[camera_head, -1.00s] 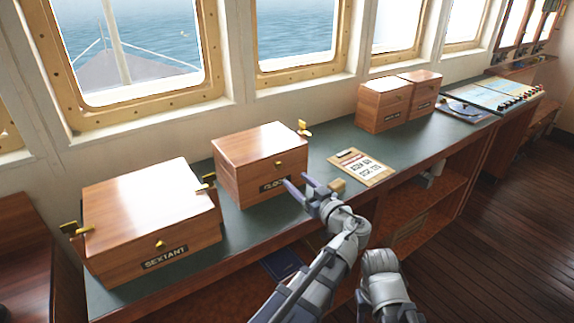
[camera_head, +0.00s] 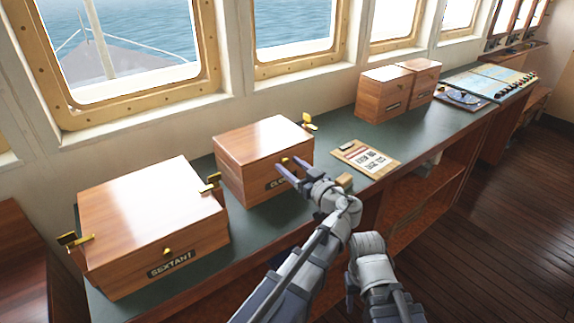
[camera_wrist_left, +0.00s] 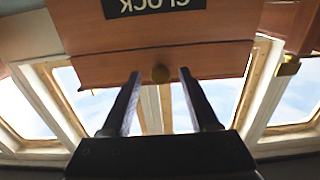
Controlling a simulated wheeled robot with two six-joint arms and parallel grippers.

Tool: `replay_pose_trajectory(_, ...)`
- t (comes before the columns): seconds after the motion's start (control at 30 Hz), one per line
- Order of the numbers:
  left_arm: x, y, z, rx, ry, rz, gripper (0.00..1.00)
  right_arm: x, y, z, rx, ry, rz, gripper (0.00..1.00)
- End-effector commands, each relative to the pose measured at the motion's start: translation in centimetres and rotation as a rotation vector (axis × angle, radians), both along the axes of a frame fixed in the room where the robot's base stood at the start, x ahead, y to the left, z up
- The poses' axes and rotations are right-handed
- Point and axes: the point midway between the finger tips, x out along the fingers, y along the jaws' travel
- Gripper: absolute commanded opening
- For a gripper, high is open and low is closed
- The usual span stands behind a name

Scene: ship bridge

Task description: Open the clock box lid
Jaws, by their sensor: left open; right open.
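The clock box (camera_head: 262,157) is a wooden box with a shut lid, standing on the green counter. A small brass knob (camera_head: 285,160) is on the front of its lid, above a dark label. My left gripper (camera_head: 290,167) is open at the front of the box, its fingers reaching toward the knob. In the left wrist view the box (camera_wrist_left: 150,45) appears upside down, with the knob (camera_wrist_left: 160,74) between and just beyond the two open fingertips (camera_wrist_left: 158,80). My right gripper (camera_head: 354,285) is low at the counter's front, apart from the box; its fingers are hardly visible.
The sextant box (camera_head: 150,220) stands left of the clock box, with brass catches at its sides. A clipboard (camera_head: 365,158) and a small wooden block (camera_head: 344,181) lie to the right. Two more boxes (camera_head: 383,95) stand farther along the counter (camera_head: 325,135). Windows line the back.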

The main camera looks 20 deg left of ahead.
Motion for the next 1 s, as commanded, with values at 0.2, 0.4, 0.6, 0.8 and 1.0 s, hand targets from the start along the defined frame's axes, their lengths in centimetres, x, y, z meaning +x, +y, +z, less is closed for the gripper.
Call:
replay_pose_trajectory(0.2,-0.02,0.01,0.00,0.000,0.000,0.000,0.43,0.00,0.00,0.00,0.000,0.000,0.000,0.50)
replay_pose_trajectory(0.4,-0.02,0.03,0.00,0.000,0.000,0.000,0.20,0.00,0.00,0.00,0.000,0.000,0.000,0.50)
replay_pose_trajectory(0.6,-0.02,0.03,0.00,0.000,0.000,0.000,0.00,0.00,0.00,0.00,0.000,0.000,0.000,0.50)
replay_pose_trajectory(0.8,-0.02,0.03,0.00,0.000,0.000,0.000,0.00,0.00,0.00,0.00,0.000,0.000,0.000,0.50)
replay_pose_trajectory(1.0,-0.02,0.03,0.00,0.000,0.000,0.000,0.00,0.00,0.00,0.00,0.000,0.000,0.000,0.50)
